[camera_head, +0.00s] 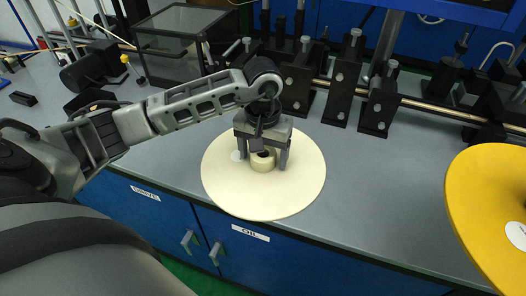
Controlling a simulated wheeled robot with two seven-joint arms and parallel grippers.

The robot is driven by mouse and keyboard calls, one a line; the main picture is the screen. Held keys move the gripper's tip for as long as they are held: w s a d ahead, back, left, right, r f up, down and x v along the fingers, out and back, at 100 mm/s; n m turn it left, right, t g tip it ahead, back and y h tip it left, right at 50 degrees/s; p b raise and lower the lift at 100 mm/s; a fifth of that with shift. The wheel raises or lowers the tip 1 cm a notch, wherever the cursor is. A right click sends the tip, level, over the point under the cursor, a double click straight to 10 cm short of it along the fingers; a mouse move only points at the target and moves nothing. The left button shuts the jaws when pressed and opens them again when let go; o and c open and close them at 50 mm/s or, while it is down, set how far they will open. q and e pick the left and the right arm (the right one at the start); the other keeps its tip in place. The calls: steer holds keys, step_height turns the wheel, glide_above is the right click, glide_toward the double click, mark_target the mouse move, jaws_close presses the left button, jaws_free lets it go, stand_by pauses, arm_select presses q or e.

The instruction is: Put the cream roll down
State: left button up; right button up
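The cream roll (295,190) is a wide, flat, pale disc with a small raised core (262,162) at its middle. It lies nearly level at the front of the grey bench, and its near edge shows in front of the bench edge. I cannot tell whether it rests on the bench or is slightly above it. My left gripper (263,163) points down over the middle of the roll, with its fingers apart on either side of the core. A narrow gap seems to show between the fingers and the core. My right gripper is not in view.
A large yellow disc (480,205) with a white label is at the right. Black brackets (340,80) and a metal rod (440,108) stand behind the roll. A dark clear-sided box (175,50) is at the back left. Bare bench (365,190) lies right of the roll.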

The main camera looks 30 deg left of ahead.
arm_select(q)
step_height(320, 180, up, 12)
steer(key=b, duration=0.1)
steer(key=shift+b, duration=0.3)
steer(key=shift+s, duration=0.1)
stand_by(0.6)
